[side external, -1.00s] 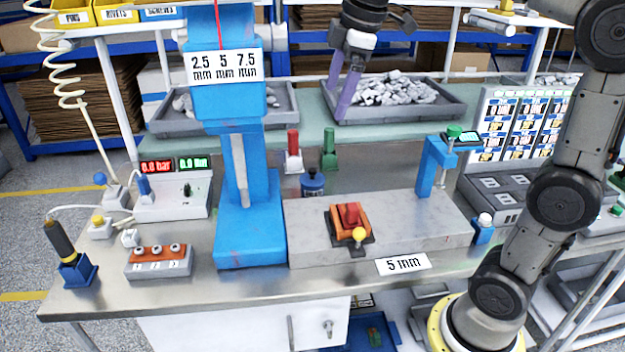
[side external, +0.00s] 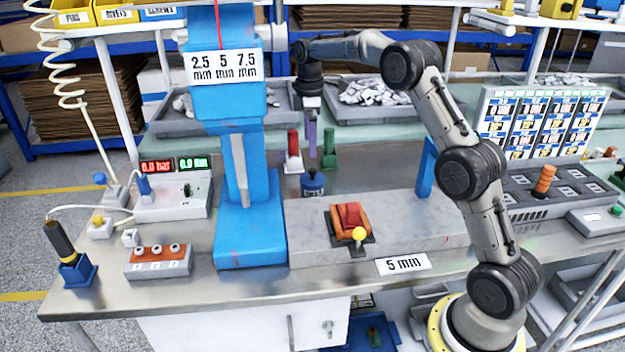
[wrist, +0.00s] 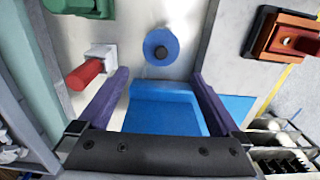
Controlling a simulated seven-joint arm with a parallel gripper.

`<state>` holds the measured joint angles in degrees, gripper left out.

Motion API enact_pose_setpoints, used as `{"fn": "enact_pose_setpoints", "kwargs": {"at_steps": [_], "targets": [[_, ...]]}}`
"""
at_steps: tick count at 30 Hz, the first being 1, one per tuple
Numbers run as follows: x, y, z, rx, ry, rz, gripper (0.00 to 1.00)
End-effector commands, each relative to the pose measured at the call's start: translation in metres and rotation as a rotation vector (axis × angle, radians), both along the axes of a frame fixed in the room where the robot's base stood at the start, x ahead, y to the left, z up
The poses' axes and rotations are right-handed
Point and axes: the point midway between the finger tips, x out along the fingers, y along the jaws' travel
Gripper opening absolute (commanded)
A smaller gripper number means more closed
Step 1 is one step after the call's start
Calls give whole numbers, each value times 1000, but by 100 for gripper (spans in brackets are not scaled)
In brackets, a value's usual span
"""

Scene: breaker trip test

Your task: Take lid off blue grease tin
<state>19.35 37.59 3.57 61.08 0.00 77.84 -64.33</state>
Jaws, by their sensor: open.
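The blue grease tin (side external: 313,184) stands on the metal bench behind the grey slab, with its lid (side external: 312,172) on top and a dark knob at the lid's centre. In the wrist view the lid (wrist: 161,47) shows from above as a blue disc, beyond my fingertips and roughly midway between them. My gripper (side external: 311,143) points down above the tin, apart from it. In the wrist view my gripper (wrist: 162,80) has its two purple fingers spread wide with nothing between them. The tin's body is mostly hidden under the lid in that view.
A red-handled piece (side external: 292,150) and a green one (side external: 329,150) stand close behind the tin. The blue press column (side external: 240,170) rises to the left. An orange block with a red top (side external: 351,220) sits on the slab (side external: 415,215) in front.

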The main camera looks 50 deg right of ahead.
Motion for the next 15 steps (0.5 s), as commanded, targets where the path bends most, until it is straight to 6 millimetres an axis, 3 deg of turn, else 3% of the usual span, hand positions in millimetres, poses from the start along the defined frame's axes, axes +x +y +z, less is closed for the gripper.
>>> {"fn": "enact_pose_setpoints", "kwargs": {"at_steps": [6, 15], "targets": [[0, 0, -39, 0, 1, 0, 100], [-1, 0, -62, 1, 1, 0, 100]]}}
